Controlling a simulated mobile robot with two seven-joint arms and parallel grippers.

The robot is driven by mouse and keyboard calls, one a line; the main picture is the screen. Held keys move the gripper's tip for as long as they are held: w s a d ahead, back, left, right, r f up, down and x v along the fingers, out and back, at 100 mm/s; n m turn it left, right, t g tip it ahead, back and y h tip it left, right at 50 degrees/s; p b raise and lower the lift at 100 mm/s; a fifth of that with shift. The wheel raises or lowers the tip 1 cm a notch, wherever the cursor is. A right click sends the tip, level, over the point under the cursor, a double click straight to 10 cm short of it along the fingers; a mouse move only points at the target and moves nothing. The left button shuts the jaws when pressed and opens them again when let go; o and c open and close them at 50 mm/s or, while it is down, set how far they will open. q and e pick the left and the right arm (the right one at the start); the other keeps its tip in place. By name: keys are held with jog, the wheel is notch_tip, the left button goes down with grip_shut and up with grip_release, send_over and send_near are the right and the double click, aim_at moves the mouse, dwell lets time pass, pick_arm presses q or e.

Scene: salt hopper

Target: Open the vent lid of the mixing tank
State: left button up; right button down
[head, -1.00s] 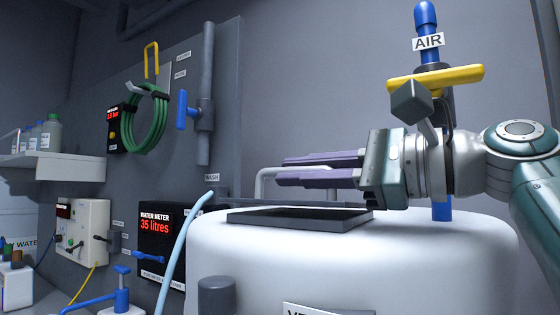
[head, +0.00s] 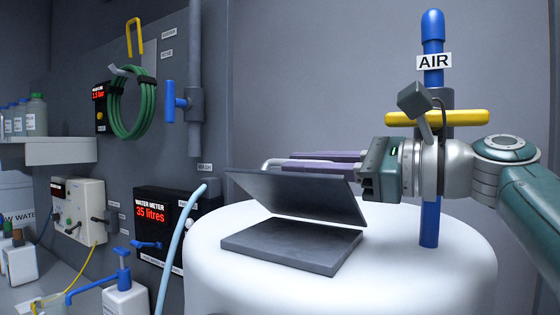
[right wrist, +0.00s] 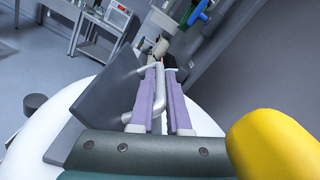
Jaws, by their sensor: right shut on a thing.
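The mixing tank (head: 230,290) is a white drum with a rounded top. Its dark grey vent lid (head: 300,197) stands tilted up above a dark square base (head: 290,245), with a clear gap on the near side. In the right wrist view the tilted lid (right wrist: 98,100) is left of my fingers. My right gripper (head: 285,160) reaches in from the right, behind the raised lid, which partly hides its purple fingers. In the wrist view my gripper (right wrist: 160,75) is shut on a light grey bar handle (right wrist: 156,95) beside the lid. My left gripper is out of view.
A blue AIR pipe (head: 430,220) with a yellow handle (head: 400,118) rises close behind my right wrist. A light blue hose (head: 175,245) runs left of the tank. The water meter (head: 150,215) reads 35 litres.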

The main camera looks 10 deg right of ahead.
dwell(0.3)
jog(key=c, duration=0.9)
grip_release()
jog(key=shift+d, duration=0.1)
jog(key=b+v, duration=0.4)
jog(key=v, duration=0.5)
jog(key=shift+s+d, duration=0.25)
jog(key=shift+d, duration=0.05)
